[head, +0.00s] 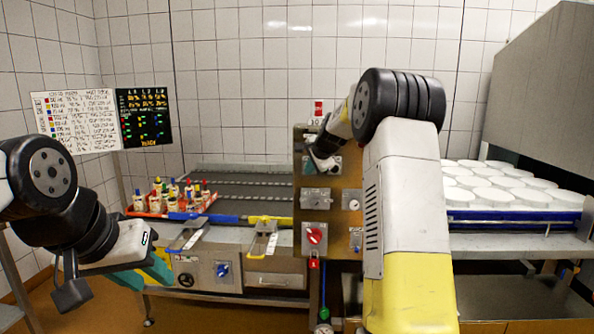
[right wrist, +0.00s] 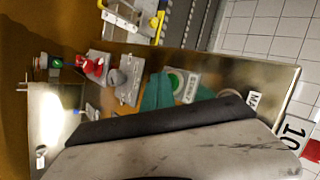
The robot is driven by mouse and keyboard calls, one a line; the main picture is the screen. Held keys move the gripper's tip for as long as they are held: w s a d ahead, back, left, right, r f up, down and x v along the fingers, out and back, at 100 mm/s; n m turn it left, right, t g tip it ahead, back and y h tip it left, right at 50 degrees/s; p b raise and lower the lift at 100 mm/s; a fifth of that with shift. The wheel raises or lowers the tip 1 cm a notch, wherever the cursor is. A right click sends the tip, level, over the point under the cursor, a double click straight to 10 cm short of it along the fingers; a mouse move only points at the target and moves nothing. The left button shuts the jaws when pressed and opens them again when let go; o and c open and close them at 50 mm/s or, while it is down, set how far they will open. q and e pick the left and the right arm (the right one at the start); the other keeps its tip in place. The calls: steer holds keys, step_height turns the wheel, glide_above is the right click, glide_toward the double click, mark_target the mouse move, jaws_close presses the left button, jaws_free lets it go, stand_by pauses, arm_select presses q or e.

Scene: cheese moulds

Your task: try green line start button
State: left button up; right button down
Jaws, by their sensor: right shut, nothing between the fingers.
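A brown control panel (head: 312,256) stands upright in the middle of the head view. In the right wrist view a green button (right wrist: 176,82) sits on a light labelled plate (right wrist: 191,88). My right gripper (head: 322,163) is at the upper part of the panel in the head view. Its teal fingers (right wrist: 172,92) are shut and empty, right by the green button and partly in front of its plate; I cannot tell whether they touch it. In the head view the gripper hides the green button. My left gripper (head: 144,275) hangs at the lower left, away from the panel.
A red switch (head: 315,235) and grey fittings sit lower on the panel. A conveyor (head: 245,188) with a red tray of bottles (head: 150,212) lies to the left. White moulds (head: 490,185) stand in a blue-edged tray (head: 510,216) at the right. A chart (head: 80,122) hangs on the wall.

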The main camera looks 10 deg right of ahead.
stand_by(0.6)
steer(key=shift+s+a, duration=0.2)
steer(key=shift+s, duration=0.55)
steer(key=shift+s, duration=0.1)
steer(key=shift+s+a, duration=0.25)
steer(key=shift+s, duration=0.5)
steer(key=shift+s+a, duration=0.2)
steer(key=shift+s, duration=0.6)
steer(key=shift+s+a, duration=0.25)
steer(key=shift+s, duration=0.5)
